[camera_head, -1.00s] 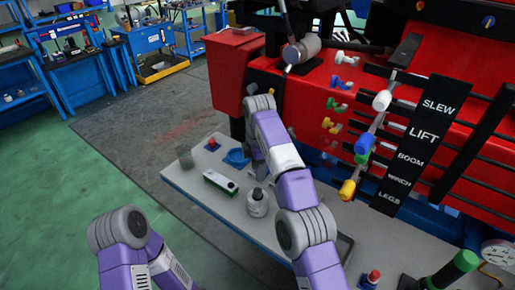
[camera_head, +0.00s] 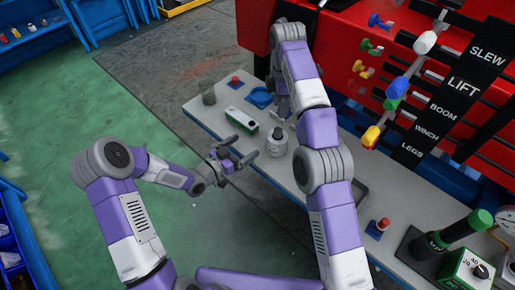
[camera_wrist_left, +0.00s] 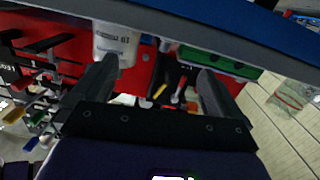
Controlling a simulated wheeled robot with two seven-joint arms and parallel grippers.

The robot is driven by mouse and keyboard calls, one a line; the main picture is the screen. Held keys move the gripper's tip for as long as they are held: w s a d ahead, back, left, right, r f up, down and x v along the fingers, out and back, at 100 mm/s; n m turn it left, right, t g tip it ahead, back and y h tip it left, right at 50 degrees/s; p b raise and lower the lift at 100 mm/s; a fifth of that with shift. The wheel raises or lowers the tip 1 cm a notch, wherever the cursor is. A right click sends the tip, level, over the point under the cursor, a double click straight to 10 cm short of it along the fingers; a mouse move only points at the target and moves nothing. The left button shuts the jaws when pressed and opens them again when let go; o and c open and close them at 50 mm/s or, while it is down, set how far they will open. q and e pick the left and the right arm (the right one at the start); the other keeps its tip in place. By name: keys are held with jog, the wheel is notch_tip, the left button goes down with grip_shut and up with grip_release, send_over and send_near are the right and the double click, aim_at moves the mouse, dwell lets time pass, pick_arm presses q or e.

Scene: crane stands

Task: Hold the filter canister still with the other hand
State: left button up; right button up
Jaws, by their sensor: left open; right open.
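My left gripper (camera_head: 240,162) is open and empty, in front of the bench edge, close to a white jar with a dark cap (camera_head: 277,142). In the left wrist view its fingers (camera_wrist_left: 155,85) are apart, with the jar (camera_wrist_left: 115,42) beyond the left finger. My right gripper (camera_head: 283,106) is over the bench behind the jar, partly hidden by its arm; it is open.
The red crane with levers (camera_head: 397,87) rises behind. Green floor (camera_head: 120,95) is open at the left.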

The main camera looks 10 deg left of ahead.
aim_at(277, 141)
pick_arm(q)
jog(key=d+m+g+h, duration=0.1)
jog(key=d+h, duration=0.1)
jog(key=d+m+g+h, duration=0.1)
jog(key=d+m, duration=0.1)
jog(key=shift+d+r+m+h, duration=0.2)
jog(key=shift+m+h, duration=0.1)
jog(key=shift+h, duration=0.1)
jog(key=shift+d+m+g+h, duration=0.4)
jog(key=shift+d+m+g, duration=0.25)
jog(key=shift+g, duration=0.15)
jog(key=x, duration=0.7)
jog(key=shift+d, duration=0.15)
jog(key=shift+c, duration=0.2)
jog(key=c, duration=1.3)
jog(key=shift+c, duration=0.2)
